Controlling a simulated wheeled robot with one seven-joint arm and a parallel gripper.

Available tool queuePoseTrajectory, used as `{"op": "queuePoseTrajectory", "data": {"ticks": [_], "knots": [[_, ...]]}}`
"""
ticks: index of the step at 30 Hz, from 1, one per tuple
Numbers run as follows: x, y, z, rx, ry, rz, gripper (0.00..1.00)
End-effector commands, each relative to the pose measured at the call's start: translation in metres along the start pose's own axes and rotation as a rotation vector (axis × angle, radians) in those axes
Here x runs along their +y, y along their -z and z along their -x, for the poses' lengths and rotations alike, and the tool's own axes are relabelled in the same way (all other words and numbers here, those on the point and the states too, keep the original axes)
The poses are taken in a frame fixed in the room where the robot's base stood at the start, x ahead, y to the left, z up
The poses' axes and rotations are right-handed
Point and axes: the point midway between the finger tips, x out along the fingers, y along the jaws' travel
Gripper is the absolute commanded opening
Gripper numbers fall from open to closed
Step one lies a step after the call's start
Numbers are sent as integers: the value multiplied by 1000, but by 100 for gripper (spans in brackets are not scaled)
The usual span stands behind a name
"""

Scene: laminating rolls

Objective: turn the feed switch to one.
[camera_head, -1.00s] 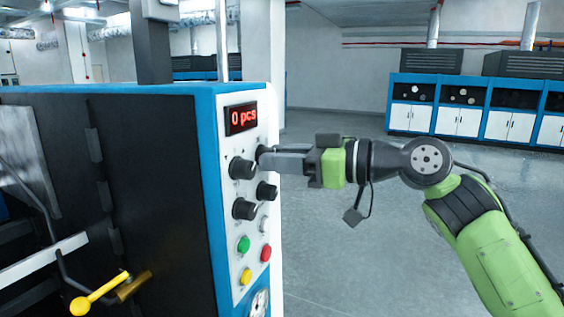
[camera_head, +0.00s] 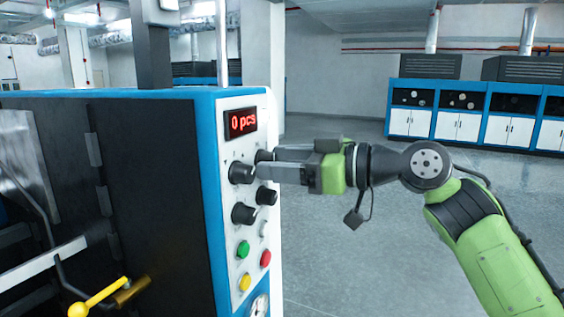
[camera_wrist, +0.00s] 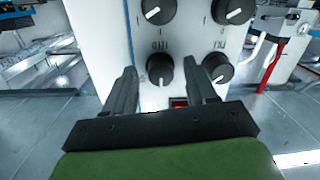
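In the head view, the upper-left knob (camera_head: 241,172) and upper-right knob (camera_head: 265,156) sit below the display. My gripper (camera_head: 266,167) is at this upper pair, and its near finger partly covers the upper-right knob. In the wrist view, where the panel appears upside down, my gripper (camera_wrist: 160,74) is open with one knob (camera_wrist: 160,70) between its fingertips. Another knob (camera_wrist: 218,68) is just outside the right finger. Contact cannot be told.
A red display (camera_head: 241,121) reads "0 pcs". Two lower knobs (camera_head: 244,213) (camera_head: 267,194), a green button (camera_head: 243,249), a red button (camera_head: 265,258) and a yellow button (camera_head: 245,282) sit below. A yellow-handled lever (camera_head: 95,298) is at lower left. Floor to the right is clear.

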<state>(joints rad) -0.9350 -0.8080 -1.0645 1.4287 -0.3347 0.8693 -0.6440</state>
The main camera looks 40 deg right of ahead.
Motion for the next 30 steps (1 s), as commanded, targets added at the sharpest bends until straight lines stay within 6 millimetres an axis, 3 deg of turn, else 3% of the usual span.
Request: {"op": "queuePoseTrajectory", "data": {"ticks": [11, 14, 24, 30], "knots": [[1, 1, 7, 1, -2, -1, 56], [1, 2, 27, 4, -4, -1, 56], [1, 3, 122, 5, -4, -1, 56], [0, 2, 153, 2, -1, 0, 56]]}}
